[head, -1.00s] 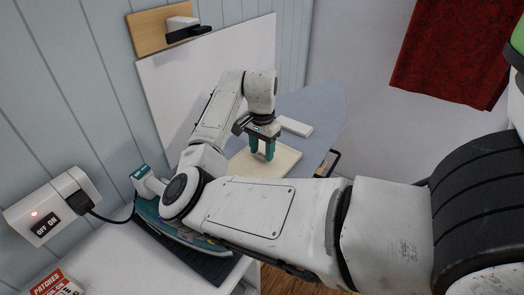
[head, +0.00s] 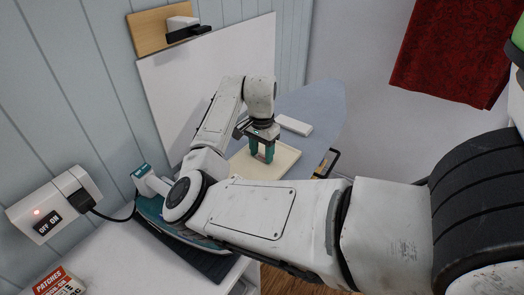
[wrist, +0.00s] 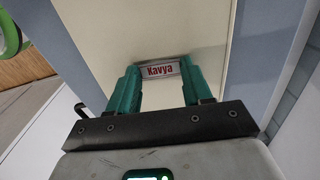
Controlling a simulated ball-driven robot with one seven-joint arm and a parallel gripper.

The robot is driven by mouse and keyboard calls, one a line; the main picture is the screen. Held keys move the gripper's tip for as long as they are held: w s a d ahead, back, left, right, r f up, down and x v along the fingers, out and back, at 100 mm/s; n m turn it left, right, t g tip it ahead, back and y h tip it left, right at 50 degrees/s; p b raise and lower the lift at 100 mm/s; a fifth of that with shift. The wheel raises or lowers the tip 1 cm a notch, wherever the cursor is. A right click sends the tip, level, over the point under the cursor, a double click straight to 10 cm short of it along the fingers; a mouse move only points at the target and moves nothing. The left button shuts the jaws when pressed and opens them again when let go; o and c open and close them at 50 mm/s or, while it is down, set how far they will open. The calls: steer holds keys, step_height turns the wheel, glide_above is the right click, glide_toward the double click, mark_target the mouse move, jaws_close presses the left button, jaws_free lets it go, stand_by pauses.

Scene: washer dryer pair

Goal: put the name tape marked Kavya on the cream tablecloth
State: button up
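The cream tablecloth (head: 284,163) lies as a flat folded rectangle on the blue ironing board; it also fills the middle of the wrist view (wrist: 195,18). My gripper (head: 262,158), with green fingers, points down over it. In the wrist view a small white name tape with red letters reading Kavya (wrist: 160,70) spans the gap between the fingertips, with the cream cloth behind it. The fingers appear shut on the tape's two ends. In the head view the tape is a small reddish patch between the fingers. Whether it touches the cloth is hard to tell.
The blue ironing board (head: 322,100) carries a white block (head: 295,125) beyond the cloth. A teal iron-like appliance (head: 150,205) stands on the white worktop at left, by a switched socket (head: 55,205). A patches packet (head: 60,282) lies at bottom left. A red cloth (head: 450,50) hangs at right.

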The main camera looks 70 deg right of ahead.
mark_target(262, 157)
steer(key=shift+o, duration=1.4)
steer(key=shift+s+a+f, duration=0.1)
steer(key=shift+s+f, duration=0.05)
steer(key=shift+f, duration=0.55)
steer(key=shift+o, duration=0.3)
steer(key=shift+r, duration=0.25)
step_height(262, 157, up, 13)
steer(key=shift+r, duration=0.1)
